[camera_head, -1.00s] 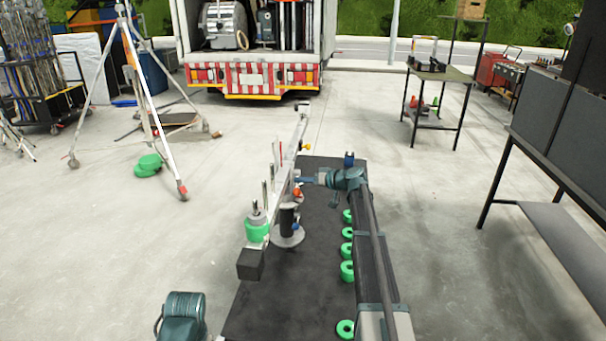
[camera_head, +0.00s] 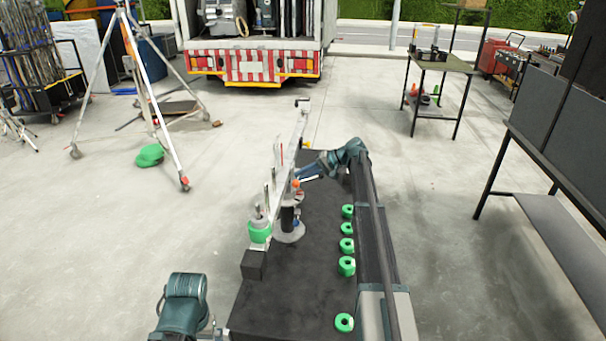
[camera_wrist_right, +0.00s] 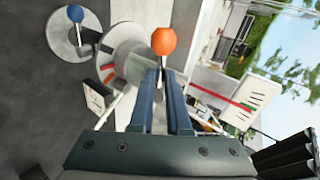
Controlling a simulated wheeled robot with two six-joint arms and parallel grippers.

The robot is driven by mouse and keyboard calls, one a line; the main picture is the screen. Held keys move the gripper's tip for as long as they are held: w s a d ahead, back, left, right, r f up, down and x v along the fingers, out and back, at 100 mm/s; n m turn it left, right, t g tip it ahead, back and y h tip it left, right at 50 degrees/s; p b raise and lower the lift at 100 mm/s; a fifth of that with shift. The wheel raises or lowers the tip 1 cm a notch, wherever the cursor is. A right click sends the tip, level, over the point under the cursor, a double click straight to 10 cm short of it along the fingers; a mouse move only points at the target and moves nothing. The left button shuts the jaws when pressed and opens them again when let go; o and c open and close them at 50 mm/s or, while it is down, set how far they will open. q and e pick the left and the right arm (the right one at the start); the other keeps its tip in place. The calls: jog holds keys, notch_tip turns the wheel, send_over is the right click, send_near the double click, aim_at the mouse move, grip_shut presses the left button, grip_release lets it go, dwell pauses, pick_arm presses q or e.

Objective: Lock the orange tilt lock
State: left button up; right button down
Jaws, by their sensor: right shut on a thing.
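The orange tilt lock (camera_wrist_right: 163,41) is a round orange knob beyond my right fingertips in the right wrist view; it shows small beside the jib in the head view (camera_head: 296,185). My right gripper (camera_wrist_right: 160,78) is shut, its two blue fingers close together at the knob's stem. In the head view my right gripper (camera_head: 300,175) reaches the jib's head from the right. The white jib arm (camera_head: 290,165) slopes away from a black end block (camera_head: 253,265). My left gripper is not in view; only left arm links show at lower left.
A blue knob (camera_wrist_right: 76,13) on a grey disc is at upper left of the right wrist view. Several green rings (camera_head: 346,266) lie along the dark platform (camera_head: 290,305). A white tripod (camera_head: 150,100) stands left; a workbench (camera_head: 442,66) stands at right. The concrete floor between is mostly clear.

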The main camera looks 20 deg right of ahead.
jog(key=shift+r+m+g, duration=0.1)
jog(key=shift+m+g, duration=0.2)
jog(key=shift+g, duration=0.1)
dwell(0.3)
jog(key=c, duration=1.2)
grip_release()
jog(key=shift+o, duration=0.2)
jog(key=shift+d, duration=0.1)
jog(key=p+v, duration=0.8)
jog(key=v, duration=0.5)
jog(key=shift+d, duration=0.4)
jog(key=shift+s+r, duration=0.1)
jog(key=shift+s, duration=0.1)
